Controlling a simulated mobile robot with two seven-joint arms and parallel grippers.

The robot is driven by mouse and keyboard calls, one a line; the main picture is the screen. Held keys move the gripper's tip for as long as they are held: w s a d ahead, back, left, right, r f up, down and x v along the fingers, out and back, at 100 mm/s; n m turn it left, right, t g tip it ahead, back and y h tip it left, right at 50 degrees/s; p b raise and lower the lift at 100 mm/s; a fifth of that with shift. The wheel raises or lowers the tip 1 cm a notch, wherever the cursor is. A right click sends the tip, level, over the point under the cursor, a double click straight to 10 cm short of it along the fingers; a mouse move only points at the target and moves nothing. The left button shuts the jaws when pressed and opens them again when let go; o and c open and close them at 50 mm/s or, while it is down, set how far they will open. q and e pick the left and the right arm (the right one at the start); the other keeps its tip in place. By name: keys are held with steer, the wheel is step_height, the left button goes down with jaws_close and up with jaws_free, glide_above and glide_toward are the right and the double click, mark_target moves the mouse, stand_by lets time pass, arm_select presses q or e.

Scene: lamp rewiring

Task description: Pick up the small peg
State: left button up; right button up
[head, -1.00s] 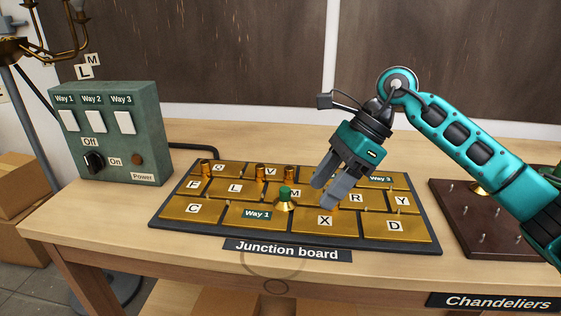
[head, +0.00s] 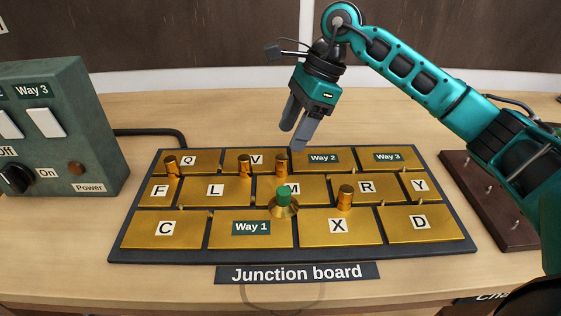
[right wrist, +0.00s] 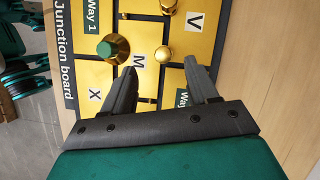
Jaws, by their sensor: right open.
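Several brass pegs stand upright on the gold junction board (head: 250,228). One peg (head: 282,160) is at the right of plate V, another peg (head: 243,165) at its left, a third peg (head: 171,165) near Q, and one more peg (head: 345,197) between R and X. A green-topped peg on a wide brass base (head: 284,198) stands by M. Which is the small one is not certain. My right gripper (head: 293,138) is open and empty, above the back edge of the board. In the right wrist view, the peg right of V (right wrist: 162,54) shows between its fingertips (right wrist: 160,66).
A green switch box (head: 85,150) stands at the left, with a black cable behind the board. A brown board with metal pins (head: 490,205) is at the right. Bare table (head: 220,110) lies behind the junction board.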

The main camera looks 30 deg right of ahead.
mark_target(284, 156)
steer(key=x, duration=0.7)
steer(key=shift+w+d+f, duration=0.1)
steer(key=shift+d+f, duration=0.15)
steer(key=shift+d, duration=0.1)
steer(key=shift+a+f, duration=0.15)
steer(key=shift+f, duration=0.3)
steer(key=shift+c, duration=0.6)
jaws_close()
